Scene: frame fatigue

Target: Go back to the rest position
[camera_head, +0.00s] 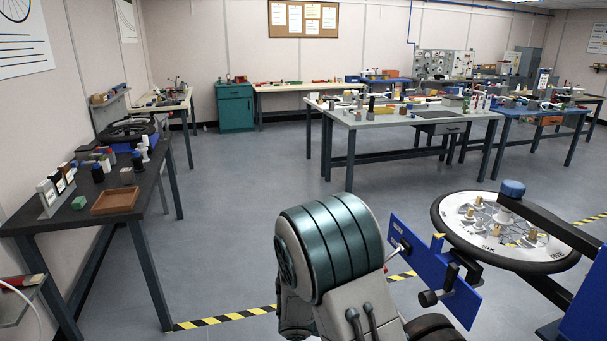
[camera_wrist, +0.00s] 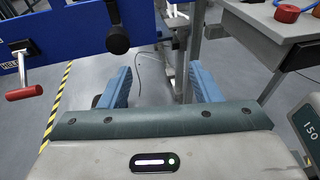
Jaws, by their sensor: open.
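My gripper (camera_wrist: 160,88) shows in the wrist view with its two blue fingers spread wide apart. Nothing is between them; the floor and a grey metal post show in the gap. In the head view my arm rises at the bottom middle, and its gripper end is hidden. A blue panel (camera_head: 440,268) with black knobs stands just right of my arm. The same kind of blue panel (camera_wrist: 70,42), with a red-handled crank (camera_wrist: 24,92), is at the upper left of the wrist view, close to my left finger.
A wheel (camera_head: 512,231) lies flat on a stand at the right, beside the blue panel. A dark table (camera_head: 120,200) with a brown tray (camera_head: 115,200) is at the left. A grey table (camera_head: 410,118) stands farther back. The floor (camera_head: 240,200) between them is clear.

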